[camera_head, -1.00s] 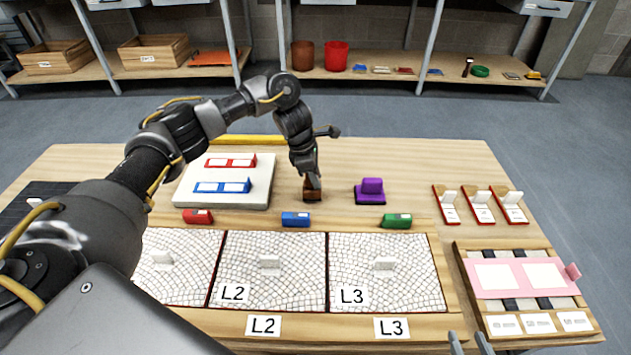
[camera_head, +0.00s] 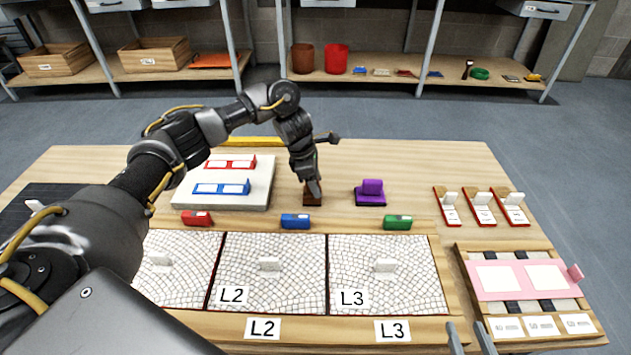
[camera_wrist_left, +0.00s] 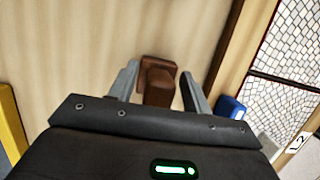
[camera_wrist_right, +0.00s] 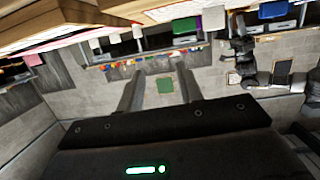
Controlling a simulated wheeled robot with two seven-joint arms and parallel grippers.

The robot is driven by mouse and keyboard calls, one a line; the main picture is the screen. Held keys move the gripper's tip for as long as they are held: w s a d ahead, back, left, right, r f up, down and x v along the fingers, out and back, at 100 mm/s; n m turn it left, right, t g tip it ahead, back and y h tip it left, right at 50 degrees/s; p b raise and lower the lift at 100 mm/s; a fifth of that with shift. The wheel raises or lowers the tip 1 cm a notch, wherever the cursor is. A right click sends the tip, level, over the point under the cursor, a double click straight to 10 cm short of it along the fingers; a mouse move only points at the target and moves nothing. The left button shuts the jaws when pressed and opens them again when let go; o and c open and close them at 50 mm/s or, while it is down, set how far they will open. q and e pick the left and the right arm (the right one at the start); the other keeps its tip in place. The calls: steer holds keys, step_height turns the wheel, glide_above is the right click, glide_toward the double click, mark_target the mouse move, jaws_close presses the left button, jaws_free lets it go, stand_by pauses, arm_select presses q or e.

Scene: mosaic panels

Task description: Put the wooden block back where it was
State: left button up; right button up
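The wooden block (camera_head: 312,199) is dark brown and stands on the table between the white board and the purple block. It also shows in the left wrist view (camera_wrist_left: 158,83), as a wider base with a narrower raised part. My left gripper (camera_head: 313,184) is right above it, pointing down. In the left wrist view its two fingers (camera_wrist_left: 160,88) are apart on either side of the block, with gaps visible. My right gripper (camera_head: 471,338) is at the bottom edge of the head view, away from the block. In the right wrist view its fingers (camera_wrist_right: 158,90) are apart and empty.
A purple block (camera_head: 371,191) stands right of the wooden block. Red (camera_head: 197,218), blue (camera_head: 295,220) and green (camera_head: 397,222) blocks sit along the mosaic panels' far edge. A white board (camera_head: 228,201) lies left. A pink strip (camera_head: 503,294) lies at the right.

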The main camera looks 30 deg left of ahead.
arm_select(q)
steer(key=shift+r, duration=0.1)
steer(key=shift+r, duration=0.2)
steer(key=p+v, duration=0.2)
steer(key=v, duration=0.3)
steer(key=shift+a+r, duration=0.15)
steer(key=shift+r, duration=0.15)
step_height(320, 180, up, 5)
steer(key=p, duration=0.2)
glide_above(304, 191)
steer(key=shift+r, duration=0.4)
arm_select(e)
steer(key=s+d+f+m+g+h, duration=0.2)
steer(key=s+d+f+g+h, duration=0.3)
steer(key=s+d+f+g, duration=0.4)
steer(key=shift+d+f+m, duration=0.3)
steer(key=shift+f, duration=0.05)
